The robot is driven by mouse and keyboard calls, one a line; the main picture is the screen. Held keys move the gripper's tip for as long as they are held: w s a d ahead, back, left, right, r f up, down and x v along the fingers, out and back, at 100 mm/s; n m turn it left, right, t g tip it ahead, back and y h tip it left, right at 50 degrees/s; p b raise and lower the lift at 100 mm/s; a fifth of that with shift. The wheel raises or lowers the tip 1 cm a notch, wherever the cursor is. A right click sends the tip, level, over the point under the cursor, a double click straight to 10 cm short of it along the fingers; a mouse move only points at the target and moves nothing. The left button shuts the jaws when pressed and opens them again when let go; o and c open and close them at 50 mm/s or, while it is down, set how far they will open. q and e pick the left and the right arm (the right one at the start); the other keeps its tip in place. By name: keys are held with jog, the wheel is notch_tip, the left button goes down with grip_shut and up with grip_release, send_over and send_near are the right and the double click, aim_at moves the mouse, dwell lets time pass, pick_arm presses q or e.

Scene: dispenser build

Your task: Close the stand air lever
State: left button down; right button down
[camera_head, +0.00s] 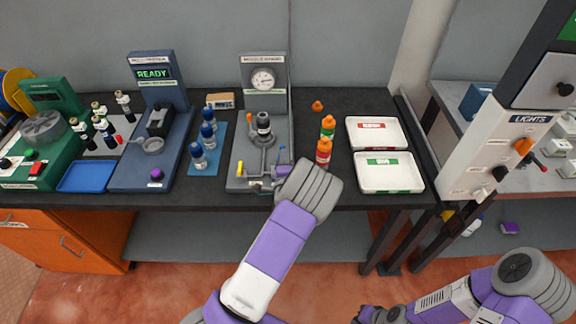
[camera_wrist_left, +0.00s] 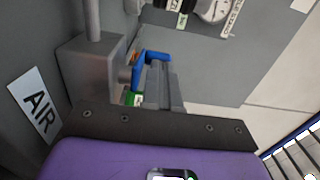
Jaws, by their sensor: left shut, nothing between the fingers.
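The stand (camera_head: 250,176) is a grey unit with a round dial on its back panel, in the middle of the bench. The blue air lever (camera_head: 282,153) is at its front right. It also shows in the left wrist view as a bent blue bar (camera_wrist_left: 153,56), beside a grey block and an "AIR" label (camera_wrist_left: 35,105). My left gripper (camera_head: 283,170) is at the front right of the stand, close to the lever. In the wrist view its shut, empty fingers (camera_wrist_left: 160,85) overlap part of the lever; contact is unclear.
A yellow handle (camera_head: 241,168) sits on the stand left of my gripper. Orange and green bottles (camera_head: 323,152) stand close to the right, beside two white trays (camera_head: 388,186). Blue-capped bottles (camera_head: 208,134) stand left.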

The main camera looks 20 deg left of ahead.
pick_arm(q)
jog(key=d, duration=0.1)
jog(key=s+d, duration=0.1)
jog(key=d, duration=0.2)
jog(key=shift+s+d, duration=0.15)
jog(key=shift+s, duration=0.15)
jog(key=v, duration=0.9)
jog(key=shift+s+a, duration=0.25)
jog(key=shift+s, duration=0.2)
